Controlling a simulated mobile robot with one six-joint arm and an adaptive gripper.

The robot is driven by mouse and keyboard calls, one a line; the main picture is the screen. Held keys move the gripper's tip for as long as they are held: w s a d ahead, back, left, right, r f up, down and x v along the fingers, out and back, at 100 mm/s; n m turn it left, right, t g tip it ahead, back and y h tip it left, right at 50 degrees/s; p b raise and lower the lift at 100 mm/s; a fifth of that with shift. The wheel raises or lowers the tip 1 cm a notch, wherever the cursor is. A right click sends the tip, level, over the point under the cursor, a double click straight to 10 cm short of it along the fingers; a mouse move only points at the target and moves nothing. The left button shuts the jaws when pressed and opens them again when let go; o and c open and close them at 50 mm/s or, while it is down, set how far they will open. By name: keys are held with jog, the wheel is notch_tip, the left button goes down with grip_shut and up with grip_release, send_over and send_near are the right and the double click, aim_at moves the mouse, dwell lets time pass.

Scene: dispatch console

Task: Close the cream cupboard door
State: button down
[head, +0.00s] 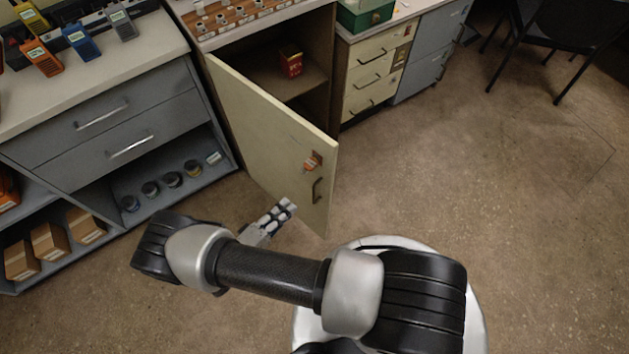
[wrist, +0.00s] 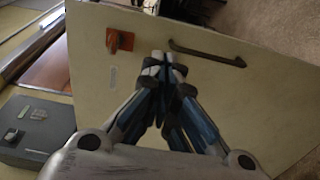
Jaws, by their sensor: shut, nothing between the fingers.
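The cream cupboard door (head: 272,133) stands wide open in the head view, swung out from its left side into the room. It has a dark bar handle (head: 317,190) and an orange-red latch piece (head: 312,161) near its free edge. My gripper (head: 290,204) is shut and empty, low in front of the door's outer face, left of the handle. In the wrist view the door (wrist: 225,95) fills most of the picture, with the handle (wrist: 207,52) and the latch piece (wrist: 119,40) beyond my fingertips (wrist: 163,57). I cannot tell whether the fingertips touch the door.
Inside the open cupboard a red box (head: 291,64) stands on a shelf. Grey drawers (head: 105,125) with an open lower shelf stand left, cream drawers (head: 372,75) right. A black chair (head: 570,40) is at the far right. The floor (head: 450,170) right of the door is clear.

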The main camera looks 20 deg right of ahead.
aim_at(321, 174)
jog(key=b+x, duration=0.2)
jog(key=x, duration=1)
jog(key=shift+s+d, duration=0.1)
